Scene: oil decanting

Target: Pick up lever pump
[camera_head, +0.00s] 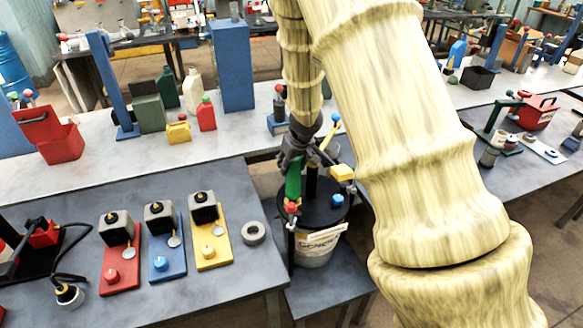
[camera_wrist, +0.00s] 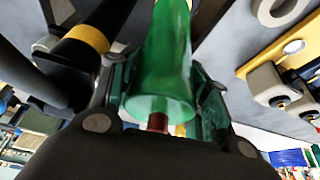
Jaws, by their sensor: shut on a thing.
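My gripper (camera_head: 296,158) is above the drum (camera_head: 318,250), pointing down. Its fingers (camera_wrist: 160,100) are closed around a green handle-like part (camera_head: 293,182), which I take to be part of the lever pump. In the wrist view the green part (camera_wrist: 160,70) sits between the two fingers, with a dark red end below it. In the head view a red knob (camera_head: 291,207) shows at its lower end. The drum has a black lid and a white label. A black tube with a yellow band (camera_wrist: 88,38) lies beside the fingers. My arm hides part of the drum's surroundings.
Red (camera_head: 119,262), blue (camera_head: 166,250) and yellow (camera_head: 212,240) plates with small devices lie on the left table, with a grey ring (camera_head: 253,232) beside them. The drum stands on a low grey platform (camera_head: 335,295). A blue cap (camera_head: 337,200) and yellow block (camera_head: 341,172) are close to the gripper.

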